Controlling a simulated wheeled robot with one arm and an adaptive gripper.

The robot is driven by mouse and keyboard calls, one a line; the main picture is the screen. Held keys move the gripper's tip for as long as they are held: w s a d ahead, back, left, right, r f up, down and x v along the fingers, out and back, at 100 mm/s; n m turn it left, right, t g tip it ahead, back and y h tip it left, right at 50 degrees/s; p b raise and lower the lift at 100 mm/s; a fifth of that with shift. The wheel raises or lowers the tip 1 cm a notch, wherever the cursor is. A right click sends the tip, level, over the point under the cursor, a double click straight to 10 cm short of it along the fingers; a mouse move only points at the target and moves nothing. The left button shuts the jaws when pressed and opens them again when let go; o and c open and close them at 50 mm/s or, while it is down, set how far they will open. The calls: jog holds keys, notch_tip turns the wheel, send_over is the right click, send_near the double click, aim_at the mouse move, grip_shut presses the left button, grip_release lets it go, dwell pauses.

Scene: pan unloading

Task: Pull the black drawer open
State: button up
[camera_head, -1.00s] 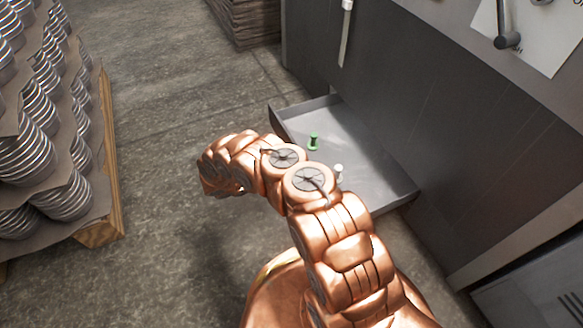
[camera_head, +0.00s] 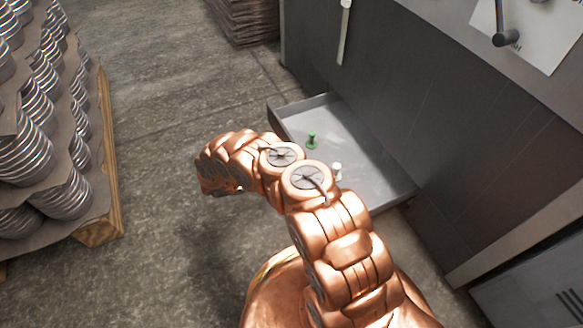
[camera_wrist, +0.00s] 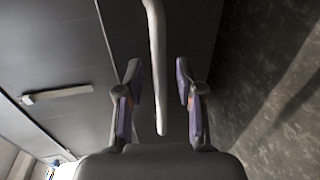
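The drawer (camera_head: 384,166) stands out from the dark cabinet in the head view, with a grey inside and a dark front edge. A green piece (camera_head: 312,140) and a white piece (camera_head: 337,170) stand in it. My arm covers part of its front. In the wrist view, a long grey bar handle (camera_wrist: 158,70) runs down between the fingers of my gripper (camera_wrist: 158,92). The fingers are apart, with a gap on each side of the handle. My gripper is hidden in the head view.
The dark cabinet (camera_head: 455,115) rises behind the drawer and carries another handle (camera_head: 345,30). A pallet (camera_head: 105,190) with stacked metal cans stands at the left. Stacked brown sheets (camera_head: 240,20) stand at the back. Concrete floor (camera_head: 165,130) between is clear.

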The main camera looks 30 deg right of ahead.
jog(key=v, duration=1.2)
jog(key=shift+d, duration=0.1)
jog(key=s+d+r+m+g+y+p, duration=0.1)
jog(key=d+r+g+p, duration=0.3)
jog(key=r, duration=0.9)
jog(key=d+r+t+p, duration=0.1)
jog(key=d+r+p, duration=0.35)
jog(key=r, duration=0.95)
jog(key=s+r+m+g+y+p, duration=0.15)
jog(key=s+r+p, duration=0.3)
jog(key=r, duration=0.55)
jog(key=s+r+y+p, duration=0.35)
jog(key=r+p, duration=0.25)
jog(key=r, duration=0.5)
jog(key=s+a+r+y+p, duration=0.2)
jog(key=s+r+p, duration=0.4)
jog(key=r, duration=0.4)
jog(key=s+a+r+y+p, duration=0.2)
jog(key=s+r+p, duration=0.3)
jog(key=s+r, duration=0.35)
jog(key=s+a+r+n+t+y+p, duration=0.3)
jog(key=s+a+r+p, duration=0.7)
jog(key=s+r, duration=0.4)
jog(key=t+y+p, duration=0.1)
jog(key=y, duration=0.1)
jog(key=shift+a+y+p, duration=0.25)
jog(key=shift+y+p, duration=0.05)
jog(key=shift+s+d, duration=0.15)
